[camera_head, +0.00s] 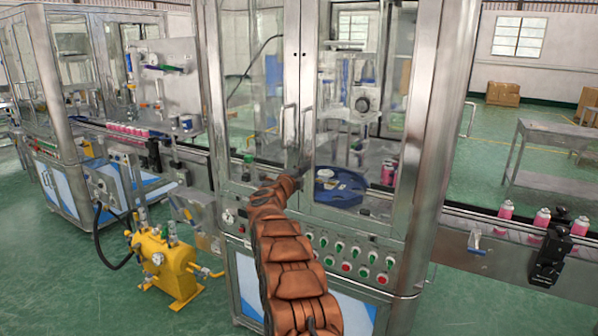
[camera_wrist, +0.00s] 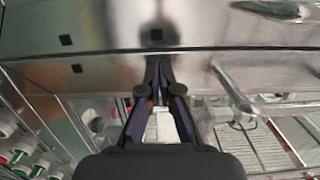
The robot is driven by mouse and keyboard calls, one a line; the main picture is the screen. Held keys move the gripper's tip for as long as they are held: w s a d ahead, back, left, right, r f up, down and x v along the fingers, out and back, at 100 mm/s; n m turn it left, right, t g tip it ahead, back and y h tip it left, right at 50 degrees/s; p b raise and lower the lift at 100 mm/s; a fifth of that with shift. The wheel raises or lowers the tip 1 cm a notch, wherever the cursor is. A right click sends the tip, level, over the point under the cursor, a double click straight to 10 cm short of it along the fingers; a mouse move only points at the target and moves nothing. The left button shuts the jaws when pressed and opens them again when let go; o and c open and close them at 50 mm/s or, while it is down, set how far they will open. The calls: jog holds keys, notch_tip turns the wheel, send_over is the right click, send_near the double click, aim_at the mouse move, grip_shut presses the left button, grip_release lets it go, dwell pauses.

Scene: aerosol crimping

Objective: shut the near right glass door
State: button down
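The near right glass door (camera_head: 357,75) is the right one of two metal-framed doors on the front of the middle machine. Its frame edge stands beside the edge of the left door (camera_head: 250,75), with only a thin line between them; no wide gap shows. Its upright bar handle (camera_head: 308,127) is near that edge. My gripper (camera_head: 303,168) is small and dark in the head view, in front of the door edges below the handles. In the wrist view my gripper (camera_wrist: 158,68) has its fingertips together, facing the metal door frames (camera_wrist: 110,40). A bar handle (camera_wrist: 233,88) is right of the fingers. Contact is unclear.
A row of buttons (camera_head: 345,252) is below the doors. A yellow pump unit (camera_head: 165,262) stands on the floor at left. A conveyor with pink cans (camera_head: 541,217) runs out to the right. A metal table (camera_head: 560,184) stands behind it.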

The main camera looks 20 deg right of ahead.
jog(key=shift+s+d+r, duration=0.1)
jog(key=shift+d+r, duration=0.15)
jog(key=shift+d, duration=0.1)
